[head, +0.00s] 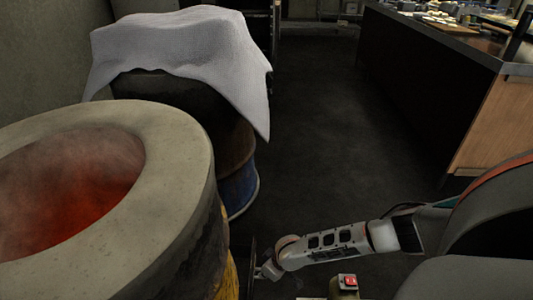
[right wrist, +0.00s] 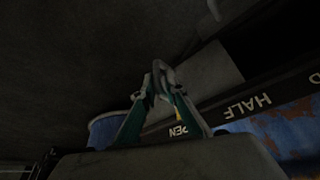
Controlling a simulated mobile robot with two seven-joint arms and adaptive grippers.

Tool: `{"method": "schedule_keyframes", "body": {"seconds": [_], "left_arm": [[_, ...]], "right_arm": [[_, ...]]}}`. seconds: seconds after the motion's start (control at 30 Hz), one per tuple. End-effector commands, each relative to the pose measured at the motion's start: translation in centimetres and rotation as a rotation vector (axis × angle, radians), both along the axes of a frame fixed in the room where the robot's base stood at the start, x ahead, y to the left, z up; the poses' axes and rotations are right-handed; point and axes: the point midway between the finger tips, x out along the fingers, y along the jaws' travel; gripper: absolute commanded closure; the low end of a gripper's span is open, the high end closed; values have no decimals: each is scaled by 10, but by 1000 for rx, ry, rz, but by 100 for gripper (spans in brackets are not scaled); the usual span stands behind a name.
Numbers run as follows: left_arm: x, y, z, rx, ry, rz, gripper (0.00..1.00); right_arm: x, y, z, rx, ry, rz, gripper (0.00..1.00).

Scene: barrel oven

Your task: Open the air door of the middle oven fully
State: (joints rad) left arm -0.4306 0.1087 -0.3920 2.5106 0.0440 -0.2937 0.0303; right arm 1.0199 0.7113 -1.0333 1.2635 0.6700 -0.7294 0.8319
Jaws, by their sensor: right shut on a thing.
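A round oven (head: 185,200) with a thick pale rim and a red glow inside stands at the left of the head view; its outer side shows yellow. My right gripper (head: 268,270) is low beside it. In the right wrist view my right gripper (right wrist: 162,74) has its fingers closed on a small grey handle, mostly hidden between the fingertips. A dark strip (right wrist: 232,112) with upside-down white letters crosses behind the fingers: "HALF" to the right, "PEN" showing between the fingers. A grey plate (right wrist: 208,70) lies beyond the strip. My left gripper is not in view.
A second barrel (head: 240,187), blue at its base, stands behind, draped with a white cloth (head: 180,50). A rusty blue barrel wall (right wrist: 290,130) shows in the right wrist view. A long counter (head: 430,90) stands at the right. The dark floor (head: 325,130) between is clear.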

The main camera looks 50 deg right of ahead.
Motion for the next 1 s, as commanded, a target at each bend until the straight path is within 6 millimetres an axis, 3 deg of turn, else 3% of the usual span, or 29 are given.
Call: {"method": "schedule_keyframes", "body": {"seconds": [0.47, 0.5, 0.53, 1.0], "left_arm": [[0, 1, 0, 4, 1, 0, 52], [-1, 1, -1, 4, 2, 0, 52], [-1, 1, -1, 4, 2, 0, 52], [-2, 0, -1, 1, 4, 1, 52]], "right_arm": [[6, -12, 0, -4, -3, -9, 100], [7, -12, 1, -5, -3, -10, 78], [7, -12, 1, -5, -3, -10, 75], [7, -7, 3, 0, -5, -3, 75]]}}
